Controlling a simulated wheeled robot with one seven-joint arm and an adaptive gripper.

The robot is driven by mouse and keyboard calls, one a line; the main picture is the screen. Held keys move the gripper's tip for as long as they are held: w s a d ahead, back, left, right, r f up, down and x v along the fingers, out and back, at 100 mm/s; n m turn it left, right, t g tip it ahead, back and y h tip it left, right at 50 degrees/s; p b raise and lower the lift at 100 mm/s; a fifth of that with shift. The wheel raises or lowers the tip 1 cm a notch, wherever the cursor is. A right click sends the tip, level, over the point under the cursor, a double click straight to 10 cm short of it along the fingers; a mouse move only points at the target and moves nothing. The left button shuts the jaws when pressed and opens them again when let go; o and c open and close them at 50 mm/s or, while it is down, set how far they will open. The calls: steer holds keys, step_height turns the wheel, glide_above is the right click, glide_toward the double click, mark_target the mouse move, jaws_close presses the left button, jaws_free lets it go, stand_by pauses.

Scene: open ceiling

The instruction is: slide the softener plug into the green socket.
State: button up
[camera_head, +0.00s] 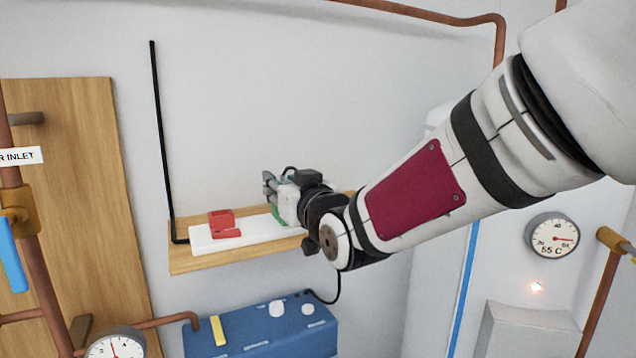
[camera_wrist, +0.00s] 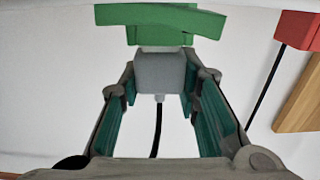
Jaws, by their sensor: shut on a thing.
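My gripper (camera_wrist: 160,88) is shut on the grey plug (camera_wrist: 158,72), with a teal-padded finger on each side of it. A black cable (camera_wrist: 158,125) runs from the plug's near end. The green socket (camera_wrist: 170,20) is straight ahead of the plug in the wrist view. The plug's far end meets the socket's near edge there; I cannot tell whether it is inside or just in front. In the head view my gripper (camera_head: 272,190) is over the right part of the white strip (camera_head: 260,232). Only a sliver of the green socket (camera_head: 277,213) shows there, and the plug is hidden.
A red socket (camera_head: 224,222) stands on the strip, left of my gripper. The strip lies on a wooden shelf (camera_head: 195,262). A thin black rod (camera_head: 160,130) rises at the shelf's left end. A blue box (camera_head: 260,330) is below. Pipes and gauges surround the area.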

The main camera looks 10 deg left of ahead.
steer(key=shift+f, duration=0.3)
steer(key=o, duration=1.2)
steer(key=shift+d, duration=0.1)
steer(key=v, duration=1.2)
